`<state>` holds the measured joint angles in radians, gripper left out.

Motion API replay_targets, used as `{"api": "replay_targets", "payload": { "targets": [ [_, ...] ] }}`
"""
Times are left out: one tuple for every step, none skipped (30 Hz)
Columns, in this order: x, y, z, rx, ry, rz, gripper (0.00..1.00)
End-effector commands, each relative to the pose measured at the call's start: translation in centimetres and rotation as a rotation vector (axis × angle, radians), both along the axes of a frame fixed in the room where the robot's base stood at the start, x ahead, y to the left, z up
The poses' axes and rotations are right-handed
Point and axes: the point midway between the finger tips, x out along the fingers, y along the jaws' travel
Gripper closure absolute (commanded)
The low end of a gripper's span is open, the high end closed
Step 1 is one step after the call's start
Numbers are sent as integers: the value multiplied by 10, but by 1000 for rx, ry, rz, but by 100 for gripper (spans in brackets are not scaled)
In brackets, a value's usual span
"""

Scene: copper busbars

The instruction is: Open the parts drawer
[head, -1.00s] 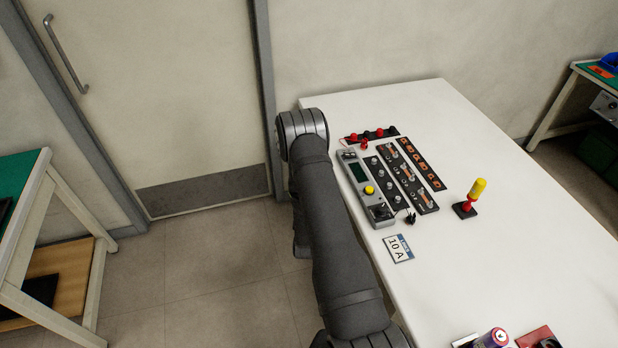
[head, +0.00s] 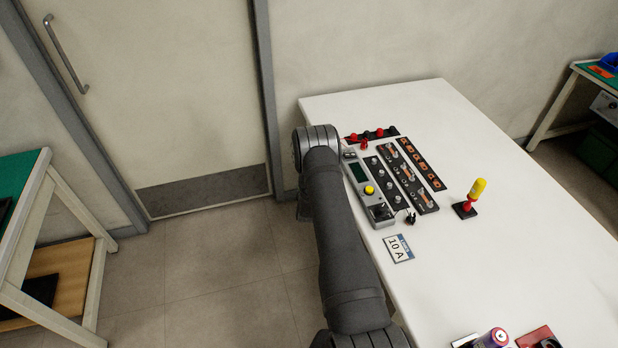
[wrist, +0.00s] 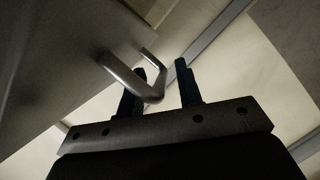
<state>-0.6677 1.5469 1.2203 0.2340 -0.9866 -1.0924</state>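In the wrist view a grey metal bar handle (wrist: 130,80) stands out from a flat grey panel (wrist: 55,50), which looks like the parts drawer's front. My gripper (wrist: 160,67) is open, its two dark fingers apart. The handle's bent end lies between the fingers in the picture, and the bar crosses in front of the left finger. I cannot tell whether they touch. In the head view my gripper and the drawer are hidden, with my arm along the left edge of the white table (head: 440,110).
On the table are a grey device with a yellow button (head: 369,190), dark strips with copper parts (head: 420,163), a yellow-and-red upright tool (head: 475,195) and a 10 A card (head: 398,248). Open floor (head: 215,270) lies left of my arm. A green-topped bench (head: 20,180) stands farther left.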

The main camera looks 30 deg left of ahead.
Motion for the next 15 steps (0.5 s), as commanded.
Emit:
{"api": "replay_targets", "payload": {
  "targets": [
    [0,0,0,0,0,0,68],
    [1,0,0,0,0,0,68],
    [1,0,0,0,0,0,68],
    [1,0,0,0,0,0,68],
    [0,0,0,0,0,0,68],
    [0,0,0,0,0,0,68],
    [0,0,0,0,0,0,68],
    [0,0,0,0,0,0,73],
    [0,0,0,0,0,0,81],
    [0,0,0,0,0,0,87],
    [0,0,0,0,0,0,93],
    [0,0,0,0,0,0,100],
    [0,0,0,0,0,0,100],
    [0,0,0,0,0,0,100],
    [0,0,0,0,0,0,100]
  ]
}}
